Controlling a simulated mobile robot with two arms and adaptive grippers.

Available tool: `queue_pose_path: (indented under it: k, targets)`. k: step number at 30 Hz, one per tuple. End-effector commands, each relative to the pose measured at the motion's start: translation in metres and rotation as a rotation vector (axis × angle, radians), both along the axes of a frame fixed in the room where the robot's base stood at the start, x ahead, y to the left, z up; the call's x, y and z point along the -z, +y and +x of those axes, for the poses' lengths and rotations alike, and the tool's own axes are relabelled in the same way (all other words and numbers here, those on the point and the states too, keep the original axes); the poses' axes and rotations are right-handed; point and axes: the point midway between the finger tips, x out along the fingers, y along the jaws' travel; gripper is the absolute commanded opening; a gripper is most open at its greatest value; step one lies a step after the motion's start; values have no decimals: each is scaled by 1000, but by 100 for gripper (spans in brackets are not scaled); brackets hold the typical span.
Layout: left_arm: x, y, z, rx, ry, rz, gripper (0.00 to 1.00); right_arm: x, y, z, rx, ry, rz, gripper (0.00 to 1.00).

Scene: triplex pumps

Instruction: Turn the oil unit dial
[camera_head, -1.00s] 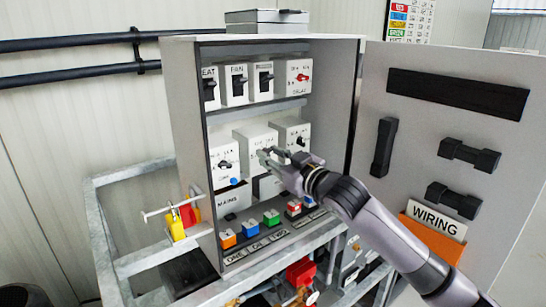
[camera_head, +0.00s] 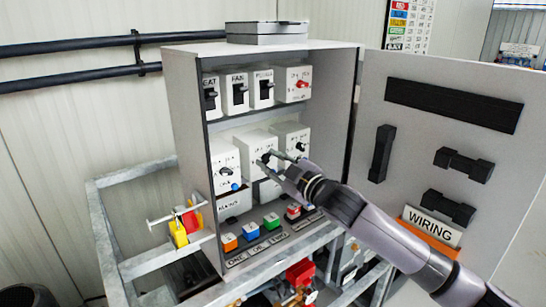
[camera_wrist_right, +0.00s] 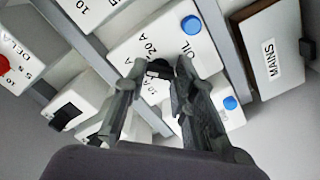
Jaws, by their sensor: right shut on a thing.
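The oil unit (camera_head: 252,143) is a white box in the middle row of the open grey cabinet. In the right wrist view the oil unit (camera_wrist_right: 165,33) shows the label OIL, amp marks and a blue button (camera_wrist_right: 190,25). Its small black dial (camera_wrist_right: 158,68) shows between the fingertips of my right gripper (camera_wrist_right: 161,72), which is shut on it. In the head view my right gripper (camera_head: 272,158) reaches in from the right to the front of the unit, and its fingers partly cover the dial. My left gripper is not in view.
Similar white units stand either side, one with a dial (camera_head: 226,172) on the left. Black switches (camera_head: 239,93) and a red dial (camera_head: 303,84) sit above. Several coloured buttons (camera_head: 271,221) lie below. The cabinet door (camera_head: 400,155) stands open on the right.

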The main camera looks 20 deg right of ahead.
Motion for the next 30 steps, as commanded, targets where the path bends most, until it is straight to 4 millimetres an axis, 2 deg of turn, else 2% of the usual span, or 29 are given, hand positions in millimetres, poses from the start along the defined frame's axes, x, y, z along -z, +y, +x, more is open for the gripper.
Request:
queue_pose_path:
  k: [3, 13, 30]
  targets:
    - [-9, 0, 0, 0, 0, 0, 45, -2, 0, 0, 0, -30, -92, 0]
    - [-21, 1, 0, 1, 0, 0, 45, -1, 0, 0, 1, -100, -283, 0]
    - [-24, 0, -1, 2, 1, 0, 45, 1, 0, 0, -1, -127, -357, 0]
